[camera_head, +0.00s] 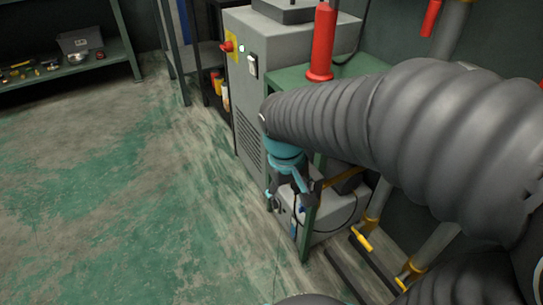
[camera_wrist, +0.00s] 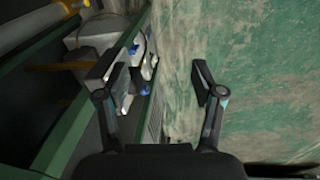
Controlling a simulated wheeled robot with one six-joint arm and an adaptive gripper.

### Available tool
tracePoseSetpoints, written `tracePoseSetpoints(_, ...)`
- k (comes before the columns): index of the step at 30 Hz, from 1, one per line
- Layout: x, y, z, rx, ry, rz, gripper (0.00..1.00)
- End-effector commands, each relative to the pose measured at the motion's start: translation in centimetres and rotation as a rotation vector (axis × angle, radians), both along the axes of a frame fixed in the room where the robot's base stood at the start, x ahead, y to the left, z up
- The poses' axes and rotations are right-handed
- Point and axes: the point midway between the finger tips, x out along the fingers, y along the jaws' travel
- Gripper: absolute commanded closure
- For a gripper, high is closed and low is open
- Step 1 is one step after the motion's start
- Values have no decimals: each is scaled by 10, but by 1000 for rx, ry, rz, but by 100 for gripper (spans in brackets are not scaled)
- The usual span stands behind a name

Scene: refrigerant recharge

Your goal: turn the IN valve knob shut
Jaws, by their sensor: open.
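A grey machine (camera_head: 328,222) stands low in the green bench frame. In the wrist view its pale front (camera_wrist: 124,92) shows to the left, with small blue parts (camera_wrist: 148,62) and round dials or fittings on it. I cannot tell which of these is the IN valve knob; labels are too small to read. My gripper (camera_head: 290,200) is open in front of the machine. In the wrist view my gripper (camera_wrist: 157,85) has its left finger overlapping the machine's front and its right finger over the floor.
A green bench post (camera_head: 308,222) stands close beside my gripper. A tall grey cabinet (camera_head: 262,110) with a red switch is behind. A red cylinder (camera_head: 322,45) stands on the bench. Pipes with yellow handles (camera_head: 362,240) are at right. The floor (camera_head: 130,200) at left is clear.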

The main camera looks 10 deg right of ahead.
Motion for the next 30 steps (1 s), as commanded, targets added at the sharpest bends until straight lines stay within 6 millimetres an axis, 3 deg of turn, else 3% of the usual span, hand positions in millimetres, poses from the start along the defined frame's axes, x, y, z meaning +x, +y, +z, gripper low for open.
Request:
tracePoseSetpoints(3, 19, 9, -22, -53, 81, 42, 32)
tracePoseSetpoints(20, 83, 37, -127, -338, 338, 180, 32)
tracePoseSetpoints(30, 163, 37, -185, -766, 289, 109, 32)
